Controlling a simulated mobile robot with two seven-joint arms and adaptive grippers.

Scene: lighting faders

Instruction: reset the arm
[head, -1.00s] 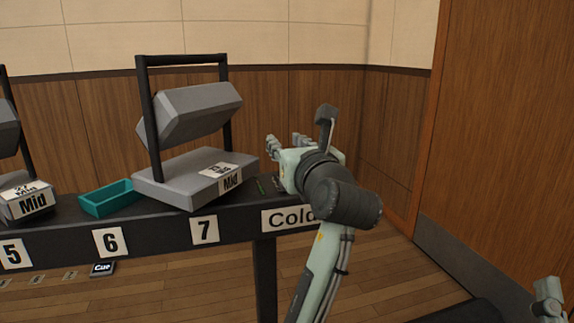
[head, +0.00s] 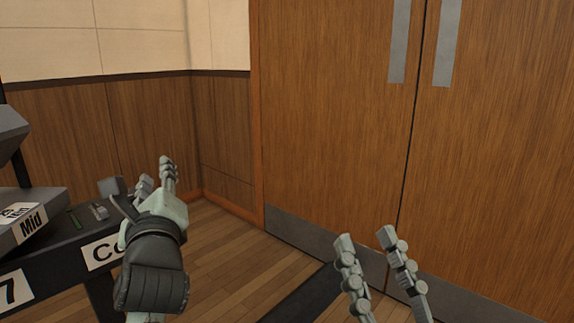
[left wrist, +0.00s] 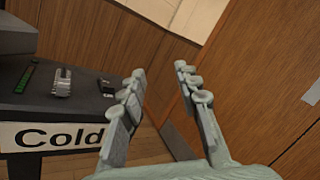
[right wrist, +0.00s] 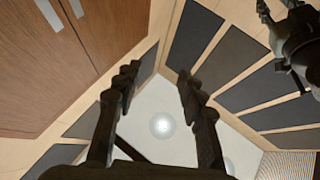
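My left gripper (head: 157,172) stands off the right end of the dark bench in the head view. In the left wrist view its fingers (left wrist: 158,75) are spread apart with nothing between them. My right gripper (head: 365,240) points upward at the lower right of the head view, in front of the doors. In the right wrist view its fingers (right wrist: 156,80) are apart and empty, with ceiling and wall panels beyond them. Neither gripper touches anything.
The dark bench (left wrist: 15,105) carries a "Cold" label (left wrist: 50,136), a grey box marked "Mid" (head: 20,228) and small items, including a silver one (left wrist: 63,82). Wooden double doors (head: 330,130) fill the right. Open floor (head: 225,245) lies between bench and doors.

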